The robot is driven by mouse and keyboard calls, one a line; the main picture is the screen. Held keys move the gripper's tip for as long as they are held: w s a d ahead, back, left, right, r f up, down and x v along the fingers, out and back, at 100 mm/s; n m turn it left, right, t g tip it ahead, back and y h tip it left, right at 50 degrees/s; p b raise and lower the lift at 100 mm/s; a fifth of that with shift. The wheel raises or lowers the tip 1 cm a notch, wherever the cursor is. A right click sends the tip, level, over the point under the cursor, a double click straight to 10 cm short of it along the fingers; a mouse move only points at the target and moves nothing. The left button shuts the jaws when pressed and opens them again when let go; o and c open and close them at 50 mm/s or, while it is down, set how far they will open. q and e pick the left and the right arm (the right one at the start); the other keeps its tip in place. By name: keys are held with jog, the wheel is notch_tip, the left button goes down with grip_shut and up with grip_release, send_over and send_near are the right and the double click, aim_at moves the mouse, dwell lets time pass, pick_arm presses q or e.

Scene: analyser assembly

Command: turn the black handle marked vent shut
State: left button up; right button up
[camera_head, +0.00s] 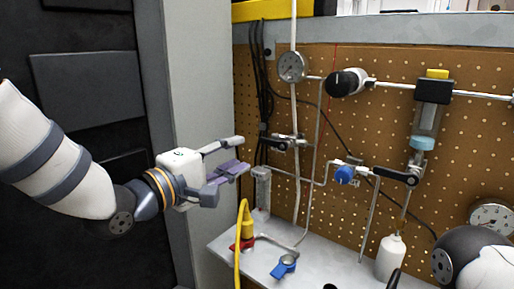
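My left gripper (242,155) reaches in from the left and points right, toward the pegboard. Its two fingers are apart with nothing between them. A black lever handle (396,175) sits on the pipework below the filter bowl, right of a blue knob. Another dark handle (284,142) sits on the left vertical pipe, a little right of my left gripper's fingertips and apart from them in the picture. No vent label is readable, so I cannot tell which handle is marked vent. My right arm shows only in part at the lower right; its gripper is out of view.
The brown pegboard (285,215) carries a gauge (292,66), a blue knob (344,174) and a filter bowl (426,122). On the grey shelf (330,262) are a yellow hose (240,240), a blue-handled valve (284,266) and a white bottle (390,258). A grey post stands behind my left gripper.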

aim_at(267, 142)
pick_arm(q)
jog(key=x, duration=0.6)
jog(key=b+x, duration=0.1)
jog(key=x, duration=0.2)
jog(key=shift+w+d+f, duration=0.15)
jog(key=shift+f, duration=0.2)
jog(key=shift+w+d+r, duration=0.15)
jog(key=shift+w+d, duration=0.05)
jog(key=shift+w, duration=0.05)
grip_shut()
